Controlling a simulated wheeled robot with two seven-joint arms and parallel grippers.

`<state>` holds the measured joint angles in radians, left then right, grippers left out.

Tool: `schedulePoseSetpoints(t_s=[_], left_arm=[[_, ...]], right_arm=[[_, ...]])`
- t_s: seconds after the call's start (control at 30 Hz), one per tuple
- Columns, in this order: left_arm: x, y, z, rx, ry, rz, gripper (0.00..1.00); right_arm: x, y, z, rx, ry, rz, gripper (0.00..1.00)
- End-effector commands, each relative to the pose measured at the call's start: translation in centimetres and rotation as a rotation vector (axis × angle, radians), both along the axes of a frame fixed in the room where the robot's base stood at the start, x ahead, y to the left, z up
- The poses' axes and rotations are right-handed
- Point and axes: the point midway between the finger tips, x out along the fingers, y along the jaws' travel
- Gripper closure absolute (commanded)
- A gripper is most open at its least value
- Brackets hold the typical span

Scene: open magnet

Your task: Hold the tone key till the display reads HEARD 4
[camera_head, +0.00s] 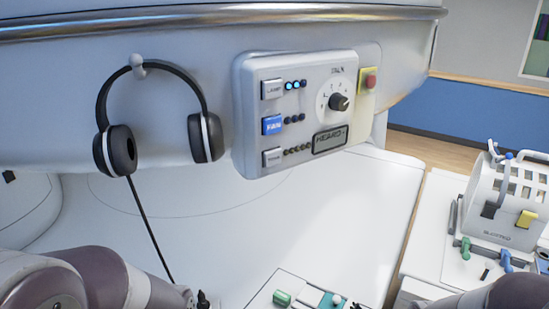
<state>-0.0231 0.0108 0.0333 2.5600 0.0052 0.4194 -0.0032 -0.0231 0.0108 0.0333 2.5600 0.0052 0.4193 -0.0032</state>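A white control panel (252,128) is fixed to the magnet's pale housing. It has three keys in a column. The fan key (272,125) in the middle is blue. The tone key (272,158) at the bottom is grey, with a row of dark dots beside it. A dark-framed display (330,139) seems to read HEARD and a short mark, too small to be sure. Nothing touches the keys.
A black dial (338,102) and a red button (370,82) on yellow sit right of the keys. Headphones (122,149) hang at left, their cord running down. A white slotted coil (505,203) stands at right. A tray (262,299) with small parts lies below.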

Motion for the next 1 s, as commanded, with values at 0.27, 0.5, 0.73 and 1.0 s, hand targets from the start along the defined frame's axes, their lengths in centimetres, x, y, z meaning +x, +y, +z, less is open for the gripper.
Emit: schedulePoseSetpoints(t_s=[0.27, 0.5, 0.73, 1.0], left_arm=[[0.00, 0.00, 0.00, 0.000, 0.000, 0.000, 1.00], [0.00, 0.00, 0.00, 0.000, 0.000, 0.000, 1.00], [0.00, 0.00, 0.00, 0.000, 0.000, 0.000, 1.00], [0.00, 0.00, 0.00, 0.000, 0.000, 0.000, 1.00]], right_arm=[[0.00, 0.00, 0.00, 0.000, 0.000, 0.000, 0.40], [0.00, 0.00, 0.00, 0.000, 0.000, 0.000, 0.40], [0.00, 0.00, 0.00, 0.000, 0.000, 0.000, 0.40], [0.00, 0.00, 0.00, 0.000, 0.000, 0.000, 0.40]])
